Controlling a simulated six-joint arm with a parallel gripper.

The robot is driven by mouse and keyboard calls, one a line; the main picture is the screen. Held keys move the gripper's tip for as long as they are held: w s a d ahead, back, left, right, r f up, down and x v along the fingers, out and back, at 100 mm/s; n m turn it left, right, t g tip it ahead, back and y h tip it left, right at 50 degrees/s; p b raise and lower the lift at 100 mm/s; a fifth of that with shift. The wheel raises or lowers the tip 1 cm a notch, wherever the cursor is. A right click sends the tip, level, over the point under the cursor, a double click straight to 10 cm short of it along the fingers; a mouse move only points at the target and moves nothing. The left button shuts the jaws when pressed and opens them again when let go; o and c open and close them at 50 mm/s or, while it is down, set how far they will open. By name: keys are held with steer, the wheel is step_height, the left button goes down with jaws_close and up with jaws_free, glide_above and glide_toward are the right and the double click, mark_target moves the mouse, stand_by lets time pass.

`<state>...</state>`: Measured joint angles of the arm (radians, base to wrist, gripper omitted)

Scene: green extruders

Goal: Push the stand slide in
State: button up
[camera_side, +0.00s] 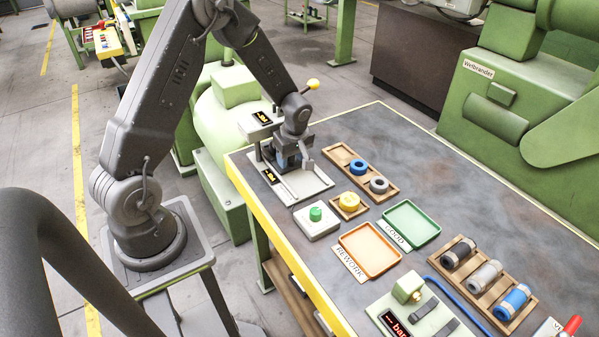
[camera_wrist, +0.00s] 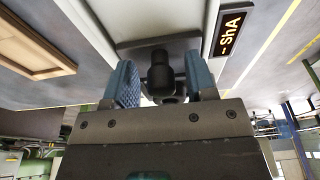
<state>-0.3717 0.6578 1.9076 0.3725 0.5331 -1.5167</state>
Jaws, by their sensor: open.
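The stand (camera_side: 300,184) is a light base plate at the table's far left corner, with a dark upright, a small amber display (camera_side: 271,176) and a yellow-knobbed lever (camera_side: 312,84) above. My gripper (camera_side: 291,163) reaches down at the stand and hides much of its middle. In the wrist view my gripper (camera_wrist: 163,82) has its blue-grey fingers apart, one on each side of a dark round knob or spindle (camera_wrist: 160,70), which hangs from a dark block (camera_wrist: 158,46). I cannot tell whether the fingers touch it. The slide's exact position is hidden in the side view.
Near the stand are a button box (camera_side: 316,221) with a green button, a wooden ring tray (camera_side: 362,174), an orange REWORK tray (camera_side: 370,252) and a green GOOD tray (camera_side: 412,226). A rack of cylinders (camera_side: 487,280) is farther right. The table's far right is clear.

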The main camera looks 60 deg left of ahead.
steer(key=shift+r, duration=2.25)
steer(key=d+r, duration=0.4)
steer(key=d, duration=0.3)
steer(key=s+d+r+m+t, duration=0.1)
steer(key=s+d+r+m, duration=0.25)
steer(key=r, duration=0.25)
steer(key=s+d+r+m+t, duration=0.2)
steer(key=s+r+m, duration=0.15)
steer(key=r, duration=0.25)
steer(key=s+d+r+m+t+h, duration=0.1)
steer(key=s+d+r+m, duration=0.2)
steer(key=s+m, duration=0.2)
steer(key=s+d+r+m+t+h, duration=0.1)
steer(key=s+d+r+m, duration=0.2)
steer(key=s+m, duration=0.3)
steer(key=shift+s+t, duration=0.3)
steer(key=shift+s, duration=0.05)
